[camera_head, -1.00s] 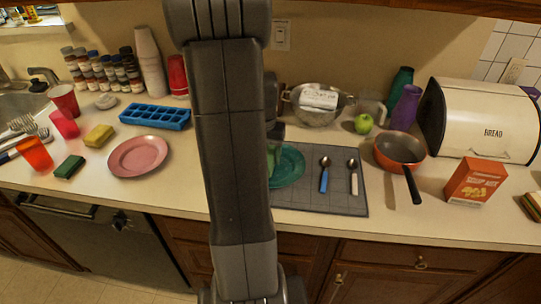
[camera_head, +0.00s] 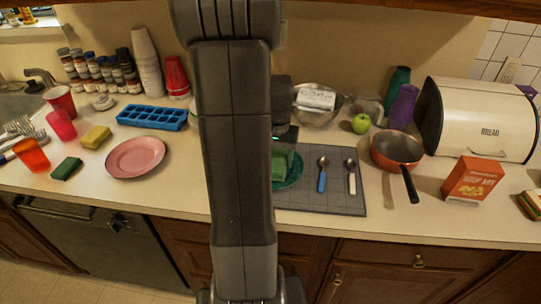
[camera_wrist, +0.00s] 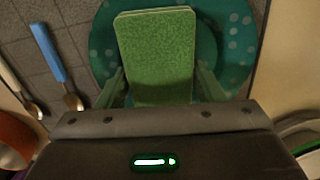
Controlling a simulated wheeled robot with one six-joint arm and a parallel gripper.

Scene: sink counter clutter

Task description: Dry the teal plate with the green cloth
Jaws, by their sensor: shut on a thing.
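The teal plate (camera_head: 296,176) with pale dots lies on the grey mat, partly hidden behind my arm. It also fills the top of the wrist view (camera_wrist: 234,45). My gripper (camera_wrist: 160,88) is shut on the green cloth (camera_wrist: 157,50), which looks like a thick folded block. The cloth also shows in the head view (camera_head: 280,165), over the plate. It covers the plate's middle in the wrist view. I cannot tell whether cloth and plate touch.
A blue-handled spoon (camera_head: 322,180) and a white-handled spoon (camera_head: 352,182) lie on the mat (camera_head: 335,200) right of the plate. An orange pan (camera_head: 397,149) stands farther right, and a metal colander (camera_head: 318,116) behind. A pink plate (camera_head: 136,157) lies left of my arm.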

